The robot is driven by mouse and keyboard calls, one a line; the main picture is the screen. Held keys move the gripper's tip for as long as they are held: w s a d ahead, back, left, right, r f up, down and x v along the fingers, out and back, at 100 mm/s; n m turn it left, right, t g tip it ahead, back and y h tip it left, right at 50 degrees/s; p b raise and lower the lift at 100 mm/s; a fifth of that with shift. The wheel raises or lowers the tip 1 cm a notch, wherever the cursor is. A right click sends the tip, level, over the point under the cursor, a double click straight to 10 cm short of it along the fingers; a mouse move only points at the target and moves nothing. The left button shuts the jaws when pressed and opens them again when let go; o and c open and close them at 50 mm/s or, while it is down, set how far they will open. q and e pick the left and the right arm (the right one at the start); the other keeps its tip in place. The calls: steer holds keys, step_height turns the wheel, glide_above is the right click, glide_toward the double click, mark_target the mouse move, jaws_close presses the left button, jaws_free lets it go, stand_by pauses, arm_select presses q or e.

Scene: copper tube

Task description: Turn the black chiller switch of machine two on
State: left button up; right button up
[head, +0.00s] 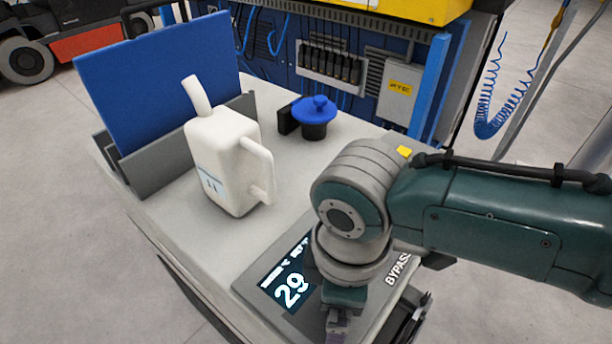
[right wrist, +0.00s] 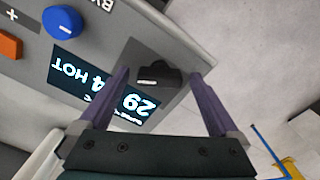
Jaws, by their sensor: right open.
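The black chiller switch (right wrist: 158,76) sits on the grey control panel (right wrist: 185,35), beside the lit display, in the right wrist view. My right gripper (right wrist: 160,80) is open, with its purple fingers on either side of the switch in that view. I cannot tell whether they touch it or how far above the panel they are. In the head view the right gripper (head: 338,328) points down over the panel's front part, and my arm hides the switch. The display (head: 289,284) reads 29. My left gripper is not in view.
The panel also carries a blue knob (right wrist: 63,22) and an orange button (right wrist: 9,45). A white jug (head: 225,160), a blue-lidded black pot (head: 314,117) and a blue board (head: 160,85) in a grey holder stand behind on the worktop (head: 180,215).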

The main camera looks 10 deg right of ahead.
step_height(320, 180, up, 10)
steer(key=p, duration=0.2)
stand_by(0.3)
steer(key=s+a+r+m+t+y, duration=0.1)
steer(key=s+a+m+y, duration=0.25)
steer(key=s, duration=0.25)
steer(key=s+d+r+m+t+h, duration=0.1)
steer(key=s+d+r+m+h, duration=0.2)
steer(key=d, duration=0.4)
steer(key=s+d+r+m+t+h, duration=0.1)
steer(key=s+d+m+t, duration=0.15)
steer(key=d+m, duration=0.3)
step_height(320, 180, up, 31)
steer(key=p, duration=3.1)
steer(key=shift+s+d+n+g+y+p, duration=0.15)
steer(key=shift+d+n+g+y+p, duration=0.05)
steer(key=shift+n+g+y+p, duration=0.2)
